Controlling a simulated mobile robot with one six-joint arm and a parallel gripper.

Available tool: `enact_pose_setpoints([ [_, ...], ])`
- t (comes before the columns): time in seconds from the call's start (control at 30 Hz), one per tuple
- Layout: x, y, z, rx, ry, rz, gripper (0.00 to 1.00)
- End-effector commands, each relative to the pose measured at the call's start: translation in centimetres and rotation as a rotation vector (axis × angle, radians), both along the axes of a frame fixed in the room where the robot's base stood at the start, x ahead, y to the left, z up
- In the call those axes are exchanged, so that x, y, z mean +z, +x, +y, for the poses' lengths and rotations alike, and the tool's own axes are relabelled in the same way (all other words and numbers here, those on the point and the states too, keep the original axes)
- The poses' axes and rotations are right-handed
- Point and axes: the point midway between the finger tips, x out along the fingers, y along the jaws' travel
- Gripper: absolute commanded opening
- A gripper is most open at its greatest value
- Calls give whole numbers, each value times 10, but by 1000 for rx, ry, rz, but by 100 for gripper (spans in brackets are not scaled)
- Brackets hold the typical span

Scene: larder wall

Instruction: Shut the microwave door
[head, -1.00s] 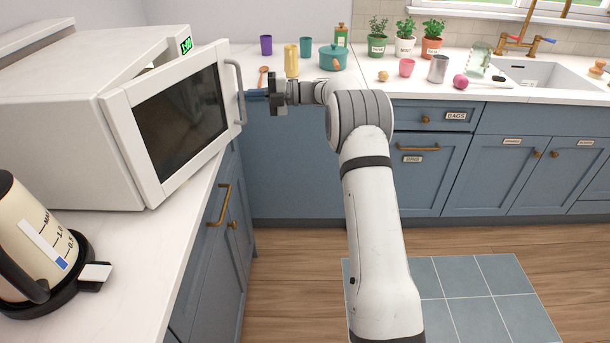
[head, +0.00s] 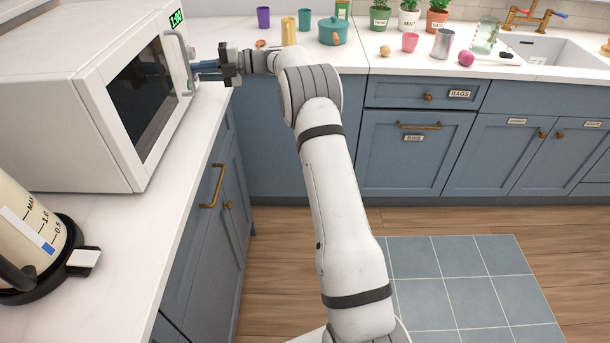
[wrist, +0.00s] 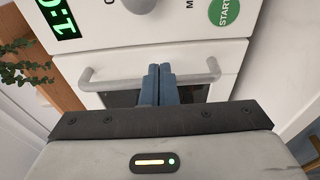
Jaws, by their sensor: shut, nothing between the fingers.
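The white microwave (head: 55,110) stands on the left counter. Its door (head: 112,100), with a dark window (head: 143,95), lies against the front of the body; I cannot tell whether a thin gap is left. The grey door handle (head: 179,62) runs along the door's right side and also shows in the wrist view (wrist: 95,82). My gripper (head: 196,69) is at the handle from the right, its blue fingers pressed together and empty. In the wrist view the fingertips (wrist: 160,70) overlap the middle of the handle, hiding part of it; contact looks likely.
A kettle (head: 28,225) on its base stands on the counter in front of the microwave. Cups and a teal pot (head: 333,31) stand on the back counter, with potted plants (head: 409,17) behind. The floor beside the blue-grey tiles (head: 455,275) is clear.

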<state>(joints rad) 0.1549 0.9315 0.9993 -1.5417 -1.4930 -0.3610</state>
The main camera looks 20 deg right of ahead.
Motion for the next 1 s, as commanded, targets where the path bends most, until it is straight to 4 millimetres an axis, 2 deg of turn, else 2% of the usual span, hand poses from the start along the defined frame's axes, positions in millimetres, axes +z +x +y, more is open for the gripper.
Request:
enact_pose_setpoints([
  [0.27, 0, 1, -7, -7, 0, 0, 0],
  [0.37, 2, 5, -16, -6, 1, 0, 0],
  [0.7, 3, 21, -68, 5, 0, 0, 0],
  [0.93, 2, 27, -80, 10, 1, 0, 0],
  [1.0, 8, 29, -80, -7, 7, 0, 0],
])
